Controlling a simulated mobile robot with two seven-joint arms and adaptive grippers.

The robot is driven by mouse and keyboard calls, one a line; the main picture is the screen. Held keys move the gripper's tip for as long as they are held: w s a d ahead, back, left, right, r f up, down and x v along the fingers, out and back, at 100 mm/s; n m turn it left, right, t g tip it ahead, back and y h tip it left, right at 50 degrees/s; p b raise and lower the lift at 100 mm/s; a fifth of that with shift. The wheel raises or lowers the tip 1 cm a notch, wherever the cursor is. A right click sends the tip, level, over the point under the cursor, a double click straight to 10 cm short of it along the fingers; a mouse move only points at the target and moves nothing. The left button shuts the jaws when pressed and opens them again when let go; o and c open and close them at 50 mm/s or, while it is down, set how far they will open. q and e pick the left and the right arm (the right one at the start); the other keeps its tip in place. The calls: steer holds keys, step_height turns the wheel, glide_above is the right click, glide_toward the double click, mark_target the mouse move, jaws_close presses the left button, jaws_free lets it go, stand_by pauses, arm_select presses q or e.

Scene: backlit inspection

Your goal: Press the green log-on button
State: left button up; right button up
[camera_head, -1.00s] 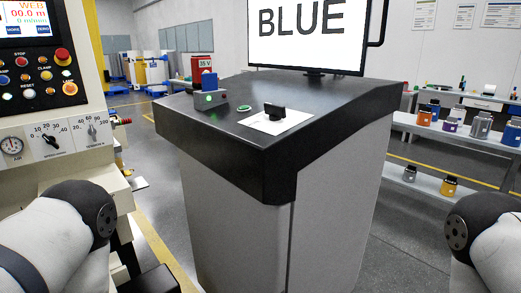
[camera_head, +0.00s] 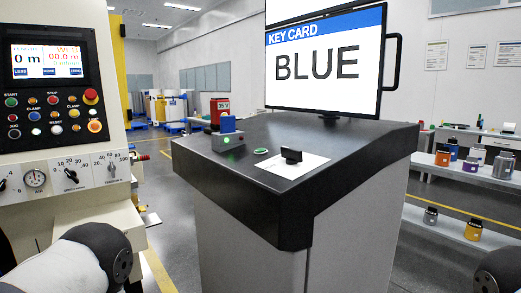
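A small round green button (camera_head: 261,151) sits on the dark sloped top of the console (camera_head: 330,135), between a grey box and a white plate. The grey box (camera_head: 228,142) shows a green light on its front, and a blue card (camera_head: 228,124) stands upright in its top. The white plate (camera_head: 290,164) carries a black knob (camera_head: 291,155). The console's screen (camera_head: 322,62) reads "KEY CARD BLUE". Only parts of my two arms show at the bottom corners. Neither gripper is in view, and nothing of mine touches the console.
A machine panel (camera_head: 52,95) with a display, several coloured buttons, knobs and a gauge stands close at left. Shelves (camera_head: 465,180) with coloured containers stand at right. Grey floor is open between machine and console.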

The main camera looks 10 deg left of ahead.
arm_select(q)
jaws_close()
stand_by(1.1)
